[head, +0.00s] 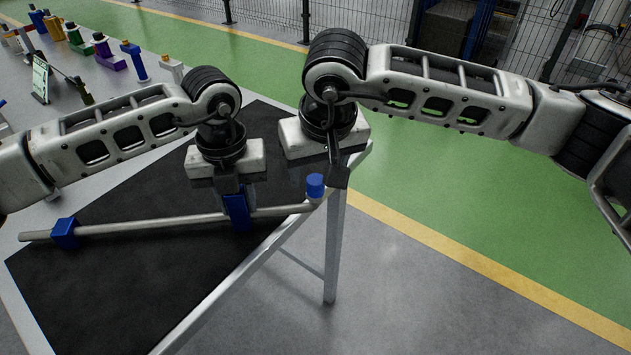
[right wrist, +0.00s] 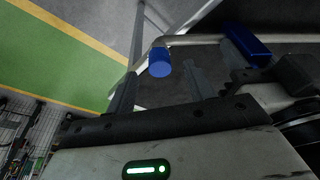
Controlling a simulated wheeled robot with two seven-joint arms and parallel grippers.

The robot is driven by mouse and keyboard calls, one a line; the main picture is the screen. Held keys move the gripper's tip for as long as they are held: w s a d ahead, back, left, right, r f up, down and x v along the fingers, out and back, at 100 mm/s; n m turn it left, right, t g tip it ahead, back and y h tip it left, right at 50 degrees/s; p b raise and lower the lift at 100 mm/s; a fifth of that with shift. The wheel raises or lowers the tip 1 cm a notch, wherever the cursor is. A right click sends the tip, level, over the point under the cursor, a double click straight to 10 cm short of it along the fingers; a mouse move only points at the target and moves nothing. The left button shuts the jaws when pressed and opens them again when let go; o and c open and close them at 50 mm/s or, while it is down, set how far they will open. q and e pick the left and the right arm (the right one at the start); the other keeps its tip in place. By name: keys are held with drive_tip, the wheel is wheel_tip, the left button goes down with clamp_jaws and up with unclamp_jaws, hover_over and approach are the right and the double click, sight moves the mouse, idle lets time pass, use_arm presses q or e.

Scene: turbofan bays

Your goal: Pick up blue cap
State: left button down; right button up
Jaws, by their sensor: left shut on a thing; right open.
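The blue cap (head: 315,185) sits on the bent right end of a grey pipe (head: 150,226), at the table's edge. In the right wrist view the cap (right wrist: 161,64) shows between my open right fingers, apart from both. My right gripper (head: 337,172) is just right of the cap in the head view, open and empty. My left gripper (head: 232,190) is shut on a blue block (head: 238,212) around the pipe, left of the cap. This block also shows in the right wrist view (right wrist: 247,45). Its gripped faces are partly hidden.
Another blue block (head: 65,233) holds the pipe near its left end. The black mat (head: 110,290) lies on a metal-framed table (head: 333,245). Several coloured fittings stand on a surface at the upper left. Open floor lies right of the table.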

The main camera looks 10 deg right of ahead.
sight(317, 181)
drive_tip(key=shift+x, duration=1.05)
drive_tip(key=c, duration=1.1)
use_arm(q)
drive_tip(key=c, duration=1)
unclamp_jaws()
use_arm(e)
wheel_tip(317, 181, up, 10)
